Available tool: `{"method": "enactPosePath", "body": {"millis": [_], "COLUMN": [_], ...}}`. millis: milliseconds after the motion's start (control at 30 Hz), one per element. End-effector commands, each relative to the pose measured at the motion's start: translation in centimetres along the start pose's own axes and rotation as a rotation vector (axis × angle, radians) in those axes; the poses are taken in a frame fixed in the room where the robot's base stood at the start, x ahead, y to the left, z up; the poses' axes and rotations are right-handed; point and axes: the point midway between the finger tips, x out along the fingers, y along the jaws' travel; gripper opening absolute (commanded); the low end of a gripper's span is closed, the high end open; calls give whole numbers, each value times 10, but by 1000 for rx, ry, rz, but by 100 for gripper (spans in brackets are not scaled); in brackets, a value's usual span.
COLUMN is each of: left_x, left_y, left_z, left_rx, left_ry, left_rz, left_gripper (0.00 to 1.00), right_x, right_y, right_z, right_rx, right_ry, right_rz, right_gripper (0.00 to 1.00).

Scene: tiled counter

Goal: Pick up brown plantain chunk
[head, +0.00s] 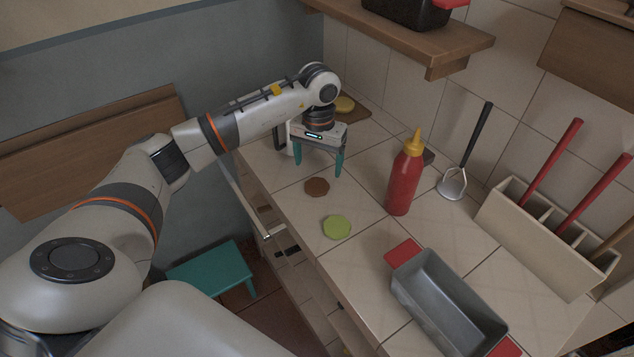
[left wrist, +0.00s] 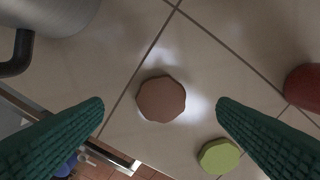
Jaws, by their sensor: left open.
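The brown plantain chunk (head: 317,187) is a small flat round piece lying on the tiled counter near its left edge. In the left wrist view the chunk (left wrist: 161,99) lies between my two green fingers, slightly beyond their tips. My left gripper (head: 318,171) is open and empty above the counter, just behind the chunk in the head view. Its teal fingers point down, one on each side; they also show in the left wrist view (left wrist: 160,103). The chunk is not touched. My right gripper is not in view.
A green round slice (head: 336,227) lies in front of the chunk. A red squeeze bottle (head: 405,178) stands to the right. A grey loaf pan (head: 448,305) and a utensil holder (head: 545,240) are farther right.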

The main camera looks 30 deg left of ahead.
Motion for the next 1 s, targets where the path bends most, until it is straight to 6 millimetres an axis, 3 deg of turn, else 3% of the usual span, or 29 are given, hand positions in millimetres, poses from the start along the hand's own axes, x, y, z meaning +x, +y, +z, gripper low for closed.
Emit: {"method": "enactPosePath", "body": {"millis": [233,400,667,933,1000], "left_x": [30,49,52,52,52], "left_y": [-2,-1,-1,-1,-1], "left_z": [-8,-6,-5,-5,-5], "left_rx": [-1,-1,-1,-1,-1], "left_ry": [6,1,-1,-1,-1], "left_rz": [-2,-2,-2,-1,-2], "left_gripper": [81,81,81,37,33], "right_x": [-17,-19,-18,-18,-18], "right_y": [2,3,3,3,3], "right_z": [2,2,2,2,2], "right_rx": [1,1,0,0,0], "right_ry": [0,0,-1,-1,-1], "right_rz": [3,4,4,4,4], "right_gripper": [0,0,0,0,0]}}
